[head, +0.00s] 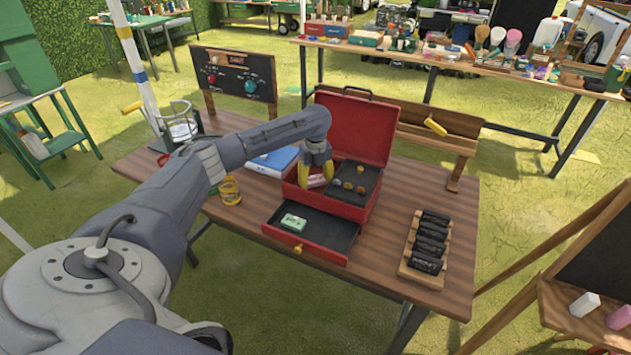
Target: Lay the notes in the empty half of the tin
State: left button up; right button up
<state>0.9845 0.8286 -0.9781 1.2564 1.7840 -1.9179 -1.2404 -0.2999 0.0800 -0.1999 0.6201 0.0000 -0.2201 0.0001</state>
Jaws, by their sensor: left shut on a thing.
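The red tin (368,211) stands on the wooden table with its lid (353,128) open at the back. A dark tray (352,193) with several round coin-like pieces fills its right half. My left gripper (316,180) points down into the left half with its yellow fingers shut on a small pinkish bundle, which looks like the notes (317,182). The fingers partly hide the bundle, and I cannot tell whether it touches the tin's floor. My right gripper is not in view.
The tin's front drawer (325,238) is pulled out, with a small green-and-white item (293,222) in it. A wooden rack (428,244) of black rolls stands at right. A blue book (273,161) and a yellow-rimmed jar (230,191) are at left.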

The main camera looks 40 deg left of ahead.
aim_at(316, 181)
pick_arm(q)
jog(key=shift+f, duration=0.15)
jog(key=o, duration=1)
notch_tip(316, 181, up, 12)
jog(key=shift+r, duration=0.15)
